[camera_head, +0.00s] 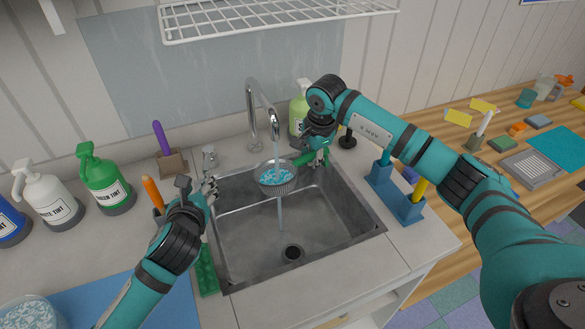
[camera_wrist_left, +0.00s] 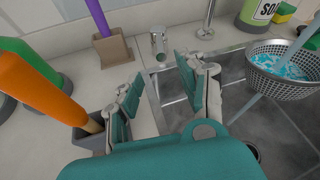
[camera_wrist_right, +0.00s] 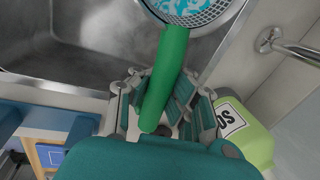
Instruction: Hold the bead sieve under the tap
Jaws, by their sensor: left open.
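The bead sieve (camera_head: 279,188), a grey mesh bowl with blue and white beads, is held over the sink under the tap (camera_head: 251,110). A water stream runs from the spout into it and falls below it towards the drain (camera_head: 292,254). My right gripper (camera_head: 315,157) is shut on the green handle (camera_wrist_right: 167,75) at the sink's right side. The sieve looks about level. My left gripper (camera_head: 209,188) is open and empty above the sink's left rim, in front of the small tap knob (camera_wrist_left: 159,44). The sieve (camera_wrist_left: 285,85) is to its right.
Green (camera_head: 104,180) and white (camera_head: 48,196) tint bottles stand at left. A purple-handled tool stands in a brown holder (camera_head: 172,164). A soap bottle (camera_head: 298,112) is behind my right gripper. A blue rack (camera_head: 383,182) stands right of the sink (camera_head: 330,222). A wire shelf (camera_head: 260,18) hangs above.

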